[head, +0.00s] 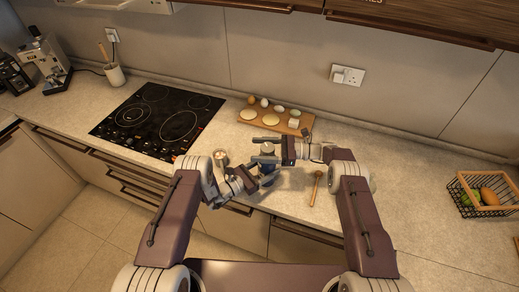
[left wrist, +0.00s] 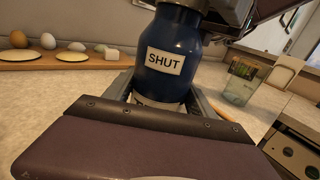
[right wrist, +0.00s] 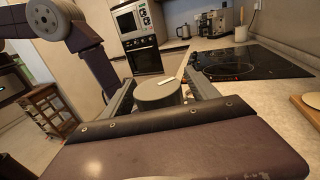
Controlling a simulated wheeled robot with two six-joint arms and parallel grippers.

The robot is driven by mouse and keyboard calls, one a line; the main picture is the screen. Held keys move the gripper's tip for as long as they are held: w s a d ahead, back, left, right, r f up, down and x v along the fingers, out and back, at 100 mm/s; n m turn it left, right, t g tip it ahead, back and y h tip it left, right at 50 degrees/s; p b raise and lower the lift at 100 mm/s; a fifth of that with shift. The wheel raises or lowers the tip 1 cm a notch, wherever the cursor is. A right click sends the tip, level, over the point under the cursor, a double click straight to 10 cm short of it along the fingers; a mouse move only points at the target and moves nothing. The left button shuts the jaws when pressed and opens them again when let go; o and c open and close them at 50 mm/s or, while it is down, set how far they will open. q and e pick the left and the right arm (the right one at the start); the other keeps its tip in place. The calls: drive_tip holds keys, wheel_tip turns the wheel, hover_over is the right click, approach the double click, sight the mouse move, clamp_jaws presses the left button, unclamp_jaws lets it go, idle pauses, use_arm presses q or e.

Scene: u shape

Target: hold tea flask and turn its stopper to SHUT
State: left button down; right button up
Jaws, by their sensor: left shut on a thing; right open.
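The tea flask (head: 267,178) is dark blue and stands upright near the counter's front edge. In the left wrist view the flask (left wrist: 180,85) shows a white label reading SHUT. My left gripper (head: 258,182) is shut around its lower body. The stopper (right wrist: 158,95) is a round grey cap with a white bar on top, seen in the right wrist view. My right gripper (head: 274,150) is open at the stopper, its fingers on either side. I cannot tell whether the bar lines up with the SHUT label.
A glass jar (head: 220,158) stands left of the flask and a wooden spoon (head: 316,188) lies to the right. Behind is a board (head: 283,126) with eggs and dough rounds. A black hob (head: 157,120) is at left, a wire fruit basket (head: 482,194) at far right.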

drive_tip(key=d, duration=0.7)
drive_tip(key=shift+d, duration=0.2)
drive_tip(key=s+d+m+t, duration=0.4)
drive_tip(key=d+t, duration=0.2)
drive_tip(key=d, duration=0.1)
drive_tip(key=shift+h, duration=0.4)
drive_tip(key=x, duration=1.2)
drive_tip(key=shift+a, duration=0.2)
drive_tip(key=c, duration=1.4)
drive_tip(key=shift+n+g+y, duration=0.4)
drive_tip(key=shift+n+g, duration=1.3)
drive_tip(key=shift+g, duration=0.8)
